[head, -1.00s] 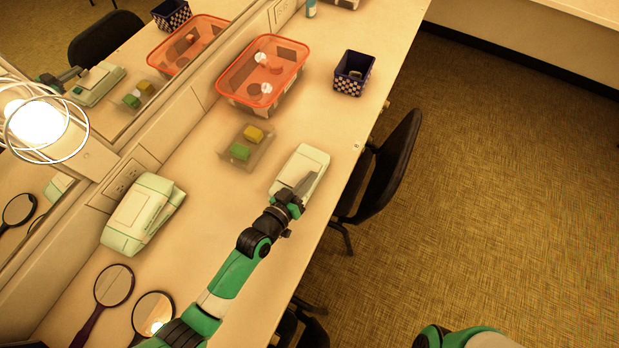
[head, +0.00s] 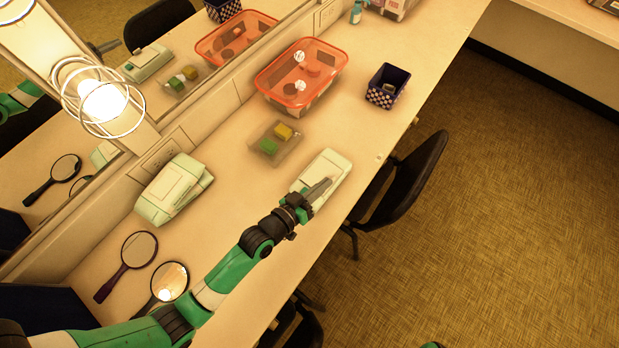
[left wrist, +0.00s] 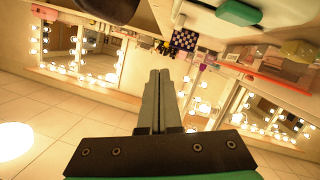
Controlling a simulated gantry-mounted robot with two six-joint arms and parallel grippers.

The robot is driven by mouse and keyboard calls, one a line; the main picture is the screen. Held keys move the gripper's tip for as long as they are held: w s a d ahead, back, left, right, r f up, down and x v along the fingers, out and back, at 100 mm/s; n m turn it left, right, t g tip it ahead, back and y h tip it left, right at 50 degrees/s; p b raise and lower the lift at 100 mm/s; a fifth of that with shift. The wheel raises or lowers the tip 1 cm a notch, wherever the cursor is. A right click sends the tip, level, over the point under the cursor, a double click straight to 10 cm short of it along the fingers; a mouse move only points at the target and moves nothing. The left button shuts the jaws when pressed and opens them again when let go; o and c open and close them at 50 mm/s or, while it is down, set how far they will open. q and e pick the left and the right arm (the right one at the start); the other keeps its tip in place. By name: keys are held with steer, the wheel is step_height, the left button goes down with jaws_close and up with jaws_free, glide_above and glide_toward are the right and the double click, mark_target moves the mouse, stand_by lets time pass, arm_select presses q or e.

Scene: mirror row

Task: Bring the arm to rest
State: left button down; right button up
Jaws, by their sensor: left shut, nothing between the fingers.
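My left gripper (head: 324,187) is shut and empty. In the head view its fingers overlap the near part of a pale green pack (head: 325,168) on the counter; I cannot tell whether they touch it. In the left wrist view the two grey fingers (left wrist: 160,78) lie together with nothing between them. My left arm reaches in from the lower left, over the counter's front part. My right gripper is out of view.
The counter (head: 225,150) holds another pale green pack (head: 172,192), two hand mirrors (head: 138,250), a clear tray (head: 284,149) with yellow and green blocks, an orange-rimmed container (head: 335,85) and a patterned blue basket (head: 388,86). A black chair (head: 415,180) stands at the front edge.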

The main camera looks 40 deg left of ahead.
arm_select(q)
steer(key=d+v, duration=0.1)
steer(key=v, duration=0.5)
steer(key=shift+s+a, duration=0.25)
